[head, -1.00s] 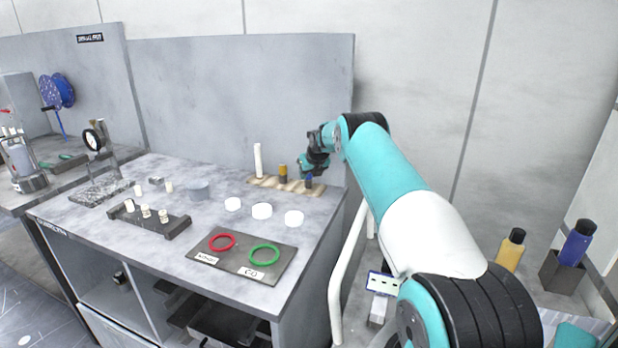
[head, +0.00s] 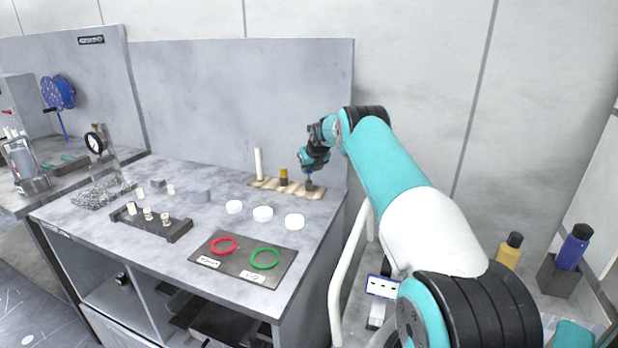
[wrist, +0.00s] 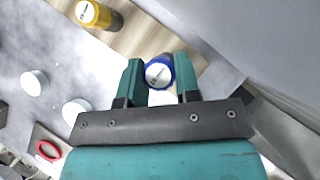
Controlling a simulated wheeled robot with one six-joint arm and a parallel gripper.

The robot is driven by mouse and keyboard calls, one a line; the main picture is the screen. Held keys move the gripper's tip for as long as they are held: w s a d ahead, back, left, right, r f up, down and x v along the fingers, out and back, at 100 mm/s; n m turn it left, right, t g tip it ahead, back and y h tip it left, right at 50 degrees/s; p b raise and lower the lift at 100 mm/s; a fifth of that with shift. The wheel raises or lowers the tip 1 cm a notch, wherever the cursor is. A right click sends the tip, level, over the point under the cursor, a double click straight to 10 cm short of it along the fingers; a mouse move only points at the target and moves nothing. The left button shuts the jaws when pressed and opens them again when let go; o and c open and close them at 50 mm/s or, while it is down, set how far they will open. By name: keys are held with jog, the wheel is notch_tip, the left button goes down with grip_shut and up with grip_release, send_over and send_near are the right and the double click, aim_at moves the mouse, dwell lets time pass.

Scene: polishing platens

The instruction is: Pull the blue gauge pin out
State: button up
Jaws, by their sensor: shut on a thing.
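The blue gauge pin (wrist: 157,73) stands between my two fingers in the wrist view, its pale labelled end face toward the camera. My gripper (wrist: 158,68) is shut on it. In the head view my gripper (head: 309,168) is over the right end of the wooden rack (head: 266,183). A bit of the blue pin (head: 309,175) shows below the fingers, above a dark grey piece at the rack. I cannot tell whether the pin's lower end is clear of the rack.
A yellow-topped pin (head: 284,174) and a tall white pin (head: 258,162) stand in the same rack to the left. White discs (head: 263,213) and a dark mat (head: 225,263) with red and green rings lie in front. The grey back panel (head: 230,95) rises close behind.

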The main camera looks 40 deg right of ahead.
jog(key=shift+r+p, duration=1.3)
jog(key=shift+r, duration=0.3)
